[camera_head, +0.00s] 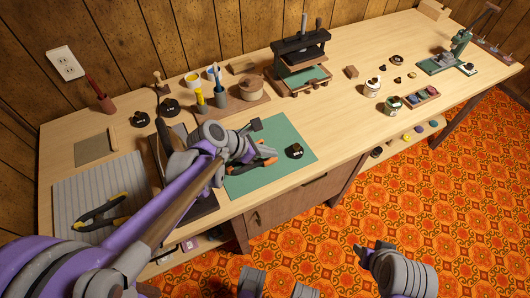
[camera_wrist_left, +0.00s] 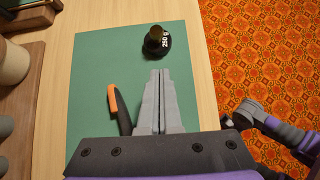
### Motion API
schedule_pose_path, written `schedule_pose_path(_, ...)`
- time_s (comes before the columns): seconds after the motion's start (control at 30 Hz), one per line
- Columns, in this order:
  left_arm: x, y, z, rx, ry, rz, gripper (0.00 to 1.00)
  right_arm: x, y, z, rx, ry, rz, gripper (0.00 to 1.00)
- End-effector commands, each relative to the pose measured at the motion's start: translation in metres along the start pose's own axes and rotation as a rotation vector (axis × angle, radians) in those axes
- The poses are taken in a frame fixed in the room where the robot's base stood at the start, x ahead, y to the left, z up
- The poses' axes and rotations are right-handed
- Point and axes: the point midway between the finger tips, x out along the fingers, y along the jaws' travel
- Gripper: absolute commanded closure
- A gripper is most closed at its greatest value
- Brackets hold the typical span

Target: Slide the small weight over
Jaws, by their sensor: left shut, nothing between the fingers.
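A small black weight (camera_head: 294,151) stands on the green mat (camera_head: 285,130), near its right side in the head view. In the left wrist view the weight (camera_wrist_left: 157,42) is marked 250 g and has a brassy knob. My left gripper (camera_head: 267,151) is low over the mat, shut and empty. In the left wrist view its closed fingertips (camera_wrist_left: 157,73) point at the weight, with a small gap of mat visible between them. My right gripper (camera_head: 374,252) hangs over the floor in front of the bench; its jaws are not clear.
An orange-handled tool (camera_head: 262,164) lies on the mat beside my left gripper. Two more black weights (camera_head: 140,119) (camera_head: 169,106) stand at the back left. A black press (camera_head: 301,50) stands behind the mat.

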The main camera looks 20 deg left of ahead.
Motion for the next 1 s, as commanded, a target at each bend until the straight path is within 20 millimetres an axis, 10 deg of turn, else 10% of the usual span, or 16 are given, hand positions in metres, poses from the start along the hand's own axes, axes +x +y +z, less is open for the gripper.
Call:
schedule_pose_path(0.3, 0.052, -0.001, -0.001, 0.004, 0.001, -0.001, 1.0, 0.01, 0.0, 0.005, 0.0, -0.004, 0.0, 0.5)
schedule_pose_path(1.0, 0.084, -0.001, 0.02, 0.007, 0.001, -0.004, 1.0, 0.015, 0.0, 0.008, 0.0, -0.005, 0.0, 0.5)
